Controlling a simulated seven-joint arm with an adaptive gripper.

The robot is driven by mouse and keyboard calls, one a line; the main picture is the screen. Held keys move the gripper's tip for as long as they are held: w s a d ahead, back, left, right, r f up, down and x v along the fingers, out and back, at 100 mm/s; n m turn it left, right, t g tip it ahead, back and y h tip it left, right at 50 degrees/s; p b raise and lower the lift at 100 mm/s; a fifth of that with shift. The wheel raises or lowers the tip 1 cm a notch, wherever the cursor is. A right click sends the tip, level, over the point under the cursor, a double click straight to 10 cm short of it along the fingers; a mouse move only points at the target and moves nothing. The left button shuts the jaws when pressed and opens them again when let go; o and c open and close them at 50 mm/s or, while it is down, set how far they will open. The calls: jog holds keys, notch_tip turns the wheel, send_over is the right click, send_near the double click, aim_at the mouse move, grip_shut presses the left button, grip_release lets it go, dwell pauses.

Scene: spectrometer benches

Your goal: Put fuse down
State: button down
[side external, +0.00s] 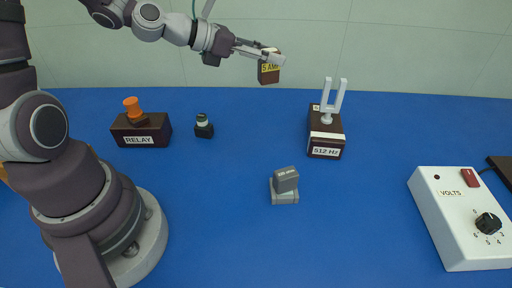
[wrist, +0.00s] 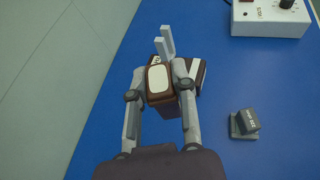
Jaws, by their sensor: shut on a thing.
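The fuse (side external: 269,71) is a dark brown block with a yellow label that reads "5 AMP". My gripper (side external: 272,57) is shut on it and holds it in the air above the back of the blue table. In the wrist view the fuse (wrist: 160,83) sits between the two fingers of my gripper (wrist: 163,80), its pale oval face toward the camera. The fuse hides part of the tuning fork block behind it in that view.
The blue table (side external: 230,240) has free room in front. A tuning fork block (side external: 325,133) marked "512 Hz", a small grey block on a base (side external: 285,185), a relay (side external: 140,128), a small dark bottle-like piece (side external: 204,126) and a white volts box (side external: 465,220) stand on it.

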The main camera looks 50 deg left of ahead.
jog(key=w+d+f+m+g+h, duration=0.1)
jog(key=d+f, duration=0.2)
jog(key=d, duration=0.8)
jog(key=d+f+m+h, duration=0.1)
jog(key=d+f, duration=0.1)
jog(key=d, duration=0.9)
jog(key=shift+w+a+f+n+t+y, duration=0.1)
jog(key=shift+a+f+n+t+y, duration=0.2)
jog(key=shift+f, duration=1.7)
jog(key=shift+w+a+f+n+t+y, duration=0.1)
jog(key=shift+a+f+n+y, duration=0.3)
jog(key=shift+f, duration=1.6)
jog(key=shift+w+a+f+n+t+y, duration=0.15)
jog(key=shift+f+n+y, duration=0.35)
jog(key=shift+f, duration=1.5)
jog(key=c, duration=0.9)
grip_release()
jog(key=shift+f, duration=0.15)
jog(key=shift+c, duration=0.2)
